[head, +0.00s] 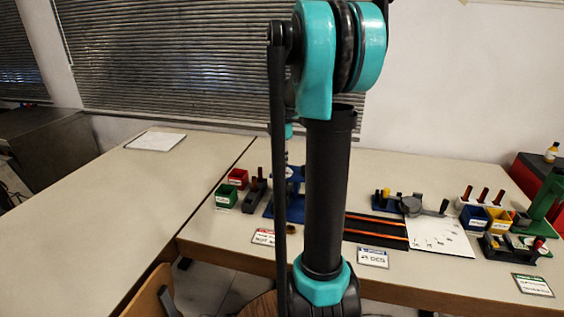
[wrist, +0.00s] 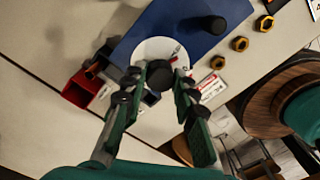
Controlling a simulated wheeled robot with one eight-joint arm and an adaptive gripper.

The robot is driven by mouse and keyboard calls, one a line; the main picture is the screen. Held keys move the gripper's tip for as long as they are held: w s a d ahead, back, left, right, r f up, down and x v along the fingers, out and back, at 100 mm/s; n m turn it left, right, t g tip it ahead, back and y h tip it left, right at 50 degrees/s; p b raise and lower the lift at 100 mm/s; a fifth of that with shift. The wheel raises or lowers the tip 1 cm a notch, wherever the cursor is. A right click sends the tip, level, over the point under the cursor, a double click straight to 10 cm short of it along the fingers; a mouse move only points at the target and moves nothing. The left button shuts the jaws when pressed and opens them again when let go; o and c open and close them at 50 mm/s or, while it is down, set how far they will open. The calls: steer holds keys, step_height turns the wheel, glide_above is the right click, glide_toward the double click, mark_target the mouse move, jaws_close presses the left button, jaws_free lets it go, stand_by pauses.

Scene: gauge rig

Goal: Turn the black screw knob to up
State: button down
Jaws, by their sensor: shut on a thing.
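In the wrist view a black round knob (wrist: 157,77) stands in front of a white disc (wrist: 150,48) on a blue plate (wrist: 180,30). A red mark shows on the disc's right side. My gripper (wrist: 160,78) has its two green fingers on either side of the knob and is shut on it. The fingers hide part of the disc, and I cannot tell which way the knob points. In the head view my arm hides the knob and gripper; only bits of the blue rig (head: 268,208) show beside the arm.
A black post (wrist: 208,24) stands on the blue plate, with several brass nuts (wrist: 240,43) to its right. A red bin (wrist: 84,88) is at left. In the head view a green bin (head: 226,195) and a grey dial gauge (head: 411,205) flank my arm. The left table (head: 110,195) is mostly clear.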

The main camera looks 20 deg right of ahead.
steer(key=shift+n, duration=1.3)
steer(key=c, duration=1.2)
jaws_free()
step_height(320, 180, up, 12)
steer(key=shift+r, duration=0.1)
